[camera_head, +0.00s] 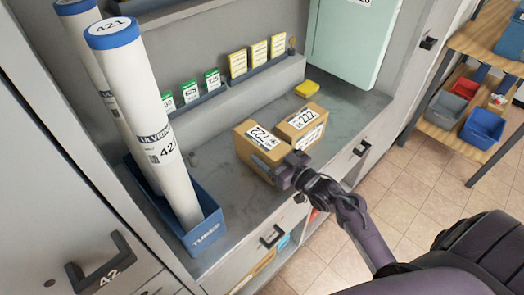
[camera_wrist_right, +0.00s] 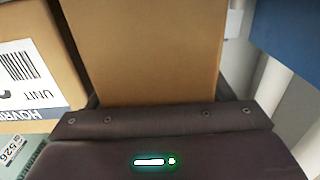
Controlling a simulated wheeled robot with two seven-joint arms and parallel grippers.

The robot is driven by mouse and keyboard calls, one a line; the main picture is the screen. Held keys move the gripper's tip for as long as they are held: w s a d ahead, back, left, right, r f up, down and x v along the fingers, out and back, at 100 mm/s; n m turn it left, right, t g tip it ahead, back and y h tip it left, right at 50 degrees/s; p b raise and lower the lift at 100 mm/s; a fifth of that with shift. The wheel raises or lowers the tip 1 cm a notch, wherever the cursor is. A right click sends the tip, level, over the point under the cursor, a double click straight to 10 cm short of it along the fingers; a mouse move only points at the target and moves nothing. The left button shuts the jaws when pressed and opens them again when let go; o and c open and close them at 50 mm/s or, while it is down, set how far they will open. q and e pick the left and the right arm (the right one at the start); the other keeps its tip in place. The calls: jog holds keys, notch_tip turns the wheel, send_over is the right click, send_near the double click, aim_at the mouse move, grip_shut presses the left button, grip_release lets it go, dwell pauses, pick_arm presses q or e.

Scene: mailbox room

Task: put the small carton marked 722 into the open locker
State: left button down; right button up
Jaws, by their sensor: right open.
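The small brown carton marked 722 (camera_head: 262,146) sits on the grey counter, at the left of a second carton (camera_head: 301,124) whose label looks like 222. My right gripper (camera_head: 284,174) is open at the near side of the 722 carton, low and close to the counter. In the right wrist view a plain carton face (camera_wrist_right: 145,50) fills the middle, straight ahead of the gripper; the fingers are mostly hidden there, and I cannot tell whether they touch it. My left gripper is out of view. I cannot make out an open locker for certain.
A blue bin (camera_head: 205,236) with tall white tubes (camera_head: 150,120) stands left on the counter (camera_head: 232,200). Small green and yellow boxes line the ledge behind. A yellow item (camera_head: 307,89) lies behind the cartons. A pale green panel (camera_head: 354,38) stands at the back right.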

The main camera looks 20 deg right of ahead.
jog(key=c, duration=1.1)
jog(key=shift+r, duration=0.15)
notch_tip(320, 180, up, 20)
jog(key=s+a+f+m+t+h, duration=0.1)
jog(key=s+a+f+m+h, duration=0.2)
jog(key=s+a+f+h, duration=0.4)
jog(key=shift+m+y, duration=0.4)
jog(key=shift+y, duration=0.2)
jog(key=s+f, duration=0.1)
jog(key=s, duration=0.1)
jog(key=s+f, duration=0.2)
jog(key=s, duration=0.1)
jog(key=s+f, duration=0.2)
jog(key=shift+s+d, duration=0.2)
jog(key=shift+d, duration=0.15)
